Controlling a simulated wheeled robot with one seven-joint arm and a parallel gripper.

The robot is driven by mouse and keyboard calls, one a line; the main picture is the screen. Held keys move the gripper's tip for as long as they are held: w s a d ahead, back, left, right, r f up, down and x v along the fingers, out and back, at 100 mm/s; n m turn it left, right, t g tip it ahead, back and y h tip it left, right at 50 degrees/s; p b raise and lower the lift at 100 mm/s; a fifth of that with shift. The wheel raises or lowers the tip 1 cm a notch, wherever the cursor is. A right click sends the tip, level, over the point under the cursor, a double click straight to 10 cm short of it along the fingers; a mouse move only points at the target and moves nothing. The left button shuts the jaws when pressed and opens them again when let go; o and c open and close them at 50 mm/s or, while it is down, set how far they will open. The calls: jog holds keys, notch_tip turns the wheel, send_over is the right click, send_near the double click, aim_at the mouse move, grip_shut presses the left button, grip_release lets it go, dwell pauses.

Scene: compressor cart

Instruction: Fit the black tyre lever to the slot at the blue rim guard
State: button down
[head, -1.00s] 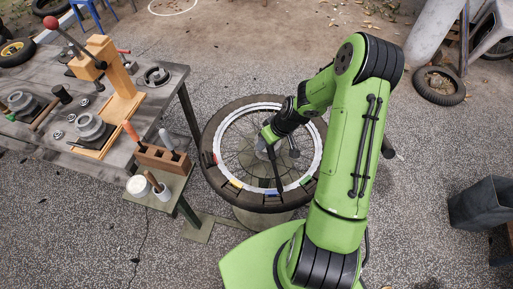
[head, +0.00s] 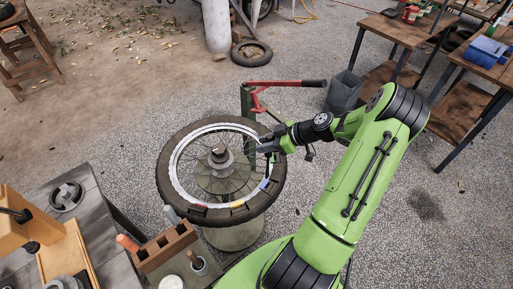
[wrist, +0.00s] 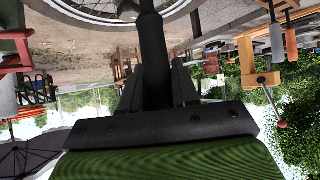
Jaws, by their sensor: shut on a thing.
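My gripper (head: 268,147) is at the right edge of the wheel in the head view. In the wrist view, its fingers (wrist: 158,85) are shut on the black tyre lever (wrist: 152,40), which points up the picture toward the wheel rim. In the head view the lever is hard to tell from the dark gripper, and its tip is not clear. The blue rim guard (head: 264,184) sits on the lower right of the rim, below my gripper and apart from it. The slot there is too small to make out.
The wheel (head: 178,192) lies flat on a stand. A yellow guard (head: 237,204) and a red guard (head: 200,207) are on its near rim. A red-armed post (head: 287,83) stands behind. A wooden tool block (head: 165,246) is at lower left.

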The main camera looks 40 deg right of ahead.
jog(key=shift+w+d+f, duration=0.1)
jog(key=shift+w+d, duration=0.05)
jog(key=shift+d, duration=0.2)
jog(key=shift+a+b, duration=0.15)
jog(key=shift+b, duration=0.15)
jog(key=shift+f+b, duration=0.3)
jog(key=shift+b, duration=0.1)
notch_tip(320, 180, down, 5)
jog(key=b, duration=0.4)
jog(key=shift+r+b, duration=0.1)
jog(key=shift+b, duration=0.25)
jog(key=shift+r, duration=0.1)
jog(key=shift+b, duration=0.75)
